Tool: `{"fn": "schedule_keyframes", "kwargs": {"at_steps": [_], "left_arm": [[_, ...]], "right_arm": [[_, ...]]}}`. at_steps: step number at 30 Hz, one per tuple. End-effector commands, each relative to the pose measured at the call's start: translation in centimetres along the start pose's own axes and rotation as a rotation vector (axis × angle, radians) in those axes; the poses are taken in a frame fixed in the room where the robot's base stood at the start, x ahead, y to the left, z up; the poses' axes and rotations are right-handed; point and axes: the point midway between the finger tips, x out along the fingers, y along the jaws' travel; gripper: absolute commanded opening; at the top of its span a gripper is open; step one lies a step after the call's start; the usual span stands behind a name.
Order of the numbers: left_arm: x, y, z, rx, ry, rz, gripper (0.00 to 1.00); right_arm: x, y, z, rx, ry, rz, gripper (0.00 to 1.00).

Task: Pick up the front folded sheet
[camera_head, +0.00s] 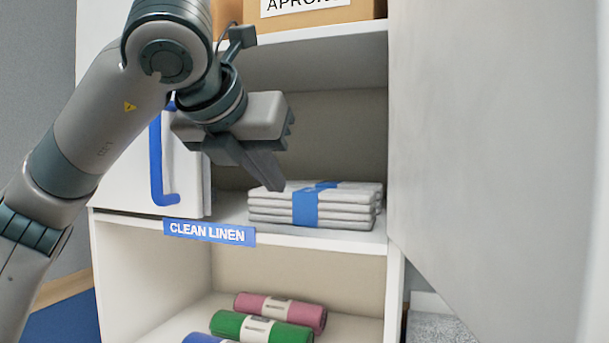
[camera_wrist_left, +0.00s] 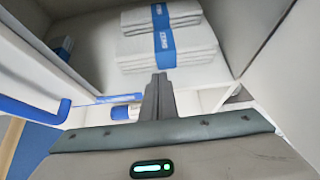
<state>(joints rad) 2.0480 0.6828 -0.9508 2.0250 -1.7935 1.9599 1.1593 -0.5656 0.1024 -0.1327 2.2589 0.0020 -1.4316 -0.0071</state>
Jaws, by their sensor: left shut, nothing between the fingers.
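The front folded sheet (camera_head: 345,208) is a grey-white folded stack with a blue band around its middle. It lies flat on the shelf labelled clean linen. In the left wrist view the front folded sheet (camera_wrist_left: 192,42) lies just beyond my fingertips. Another folded sheet with a blue band (camera_wrist_left: 135,17) lies behind it. My left gripper (camera_head: 275,183) is shut and empty, its fingers pointing down near the left front of the sheets. The closed fingers (camera_wrist_left: 158,82) also show in the left wrist view, apart from the sheet. My right gripper is not in view.
A blue "CLEAN LINEN" label (camera_head: 210,232) marks the shelf edge. A white door with a blue handle (camera_head: 157,165) stands at the left; a large pale panel (camera_head: 490,130) is at the right. Rolled towels (camera_head: 262,329) lie below; an aprons box (camera_head: 310,18) is above.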

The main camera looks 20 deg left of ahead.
Motion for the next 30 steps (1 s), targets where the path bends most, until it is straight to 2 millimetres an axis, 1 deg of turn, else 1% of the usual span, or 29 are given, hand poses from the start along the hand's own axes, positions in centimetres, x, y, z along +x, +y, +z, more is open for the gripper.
{"fn": "schedule_keyframes", "kwargs": {"at_steps": [11, 16, 18, 23, 30], "left_arm": [[0.1, 0.0, 0.1, 0.000, 0.000, -0.001, 0.00], [0.8, 0.0, 0.6, -0.001, 0.002, -0.001, 0.00], [1.3, 0.0, 1.0, -0.001, 0.002, 0.000, 0.00], [3.0, 0.0, 2.2, -0.001, 0.003, 0.000, 0.00], [6.3, 0.0, 4.5, -0.001, 0.002, -0.001, 0.00]], "right_arm": [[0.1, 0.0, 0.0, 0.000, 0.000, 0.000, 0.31], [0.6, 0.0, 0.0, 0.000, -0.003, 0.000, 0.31], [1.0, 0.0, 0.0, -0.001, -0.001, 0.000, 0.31], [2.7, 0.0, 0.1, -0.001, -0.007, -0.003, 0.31], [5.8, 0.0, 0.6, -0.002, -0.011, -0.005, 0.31]]}}
